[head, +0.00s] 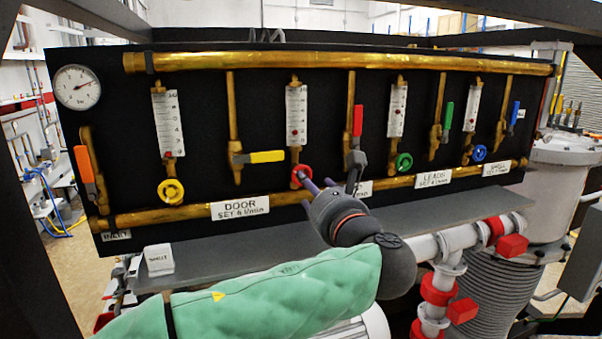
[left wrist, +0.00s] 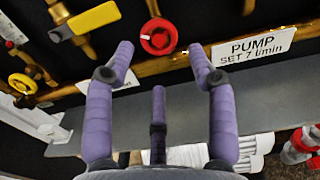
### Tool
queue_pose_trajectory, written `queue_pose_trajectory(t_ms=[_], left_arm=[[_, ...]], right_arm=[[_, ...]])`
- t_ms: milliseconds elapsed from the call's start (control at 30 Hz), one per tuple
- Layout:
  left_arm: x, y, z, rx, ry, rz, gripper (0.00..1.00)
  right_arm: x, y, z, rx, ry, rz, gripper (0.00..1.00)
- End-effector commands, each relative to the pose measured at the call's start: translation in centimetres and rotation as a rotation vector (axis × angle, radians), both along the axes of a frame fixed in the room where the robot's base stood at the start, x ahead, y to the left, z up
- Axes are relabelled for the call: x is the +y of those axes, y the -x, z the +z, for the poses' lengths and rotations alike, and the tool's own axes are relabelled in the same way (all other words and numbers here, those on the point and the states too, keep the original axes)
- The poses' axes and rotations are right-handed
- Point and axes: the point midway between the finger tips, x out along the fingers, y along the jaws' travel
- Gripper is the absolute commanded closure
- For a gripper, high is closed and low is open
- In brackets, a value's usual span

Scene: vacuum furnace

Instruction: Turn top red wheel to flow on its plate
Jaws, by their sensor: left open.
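The red wheel (head: 299,170) sits at the foot of the second flow gauge (head: 296,112), whose small red mark is near the bottom of the scale. It also shows in the left wrist view (left wrist: 158,37), beside the plate PUMP, SET 7 l/min (left wrist: 250,47). In the head view, my arm partly hides that plate (head: 364,188). My left gripper (head: 317,190) is open and empty, just in front of the wheel. In the left wrist view its purple fingers (left wrist: 160,55) are spread, with the wheel beyond and between the tips. My right gripper is not in view.
A yellow wheel (head: 171,191), a green wheel (head: 404,162) and a blue wheel (head: 479,153) sit under neighbouring gauges. Close by are a yellow lever (head: 262,157) and a red lever (head: 358,120). A grey shelf (head: 215,256) runs below the panel.

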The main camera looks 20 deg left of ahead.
Motion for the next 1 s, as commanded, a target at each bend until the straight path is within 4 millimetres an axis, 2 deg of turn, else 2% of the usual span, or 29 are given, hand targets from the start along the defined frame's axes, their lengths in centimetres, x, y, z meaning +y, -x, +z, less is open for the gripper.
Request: queue_pose_trajectory(t_ms=[200,400,600,867,1000], left_arm=[[2.3,-3.4,0.1,0.003,0.001,0.003,0.44],[3.7,-5.5,0.1,0.000,0.001,0.000,0.44],[4.2,-6.3,0.0,0.001,0.002,0.000,0.44],[4.3,-6.3,0.0,0.001,0.002,-0.001,0.44],[4.2,-6.3,0.0,0.001,0.002,-0.002,0.83]], right_arm=[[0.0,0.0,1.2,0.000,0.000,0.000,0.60],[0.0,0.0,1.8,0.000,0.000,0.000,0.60],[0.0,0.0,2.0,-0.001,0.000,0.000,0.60],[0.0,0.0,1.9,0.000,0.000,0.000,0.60],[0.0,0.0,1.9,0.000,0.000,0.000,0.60]])
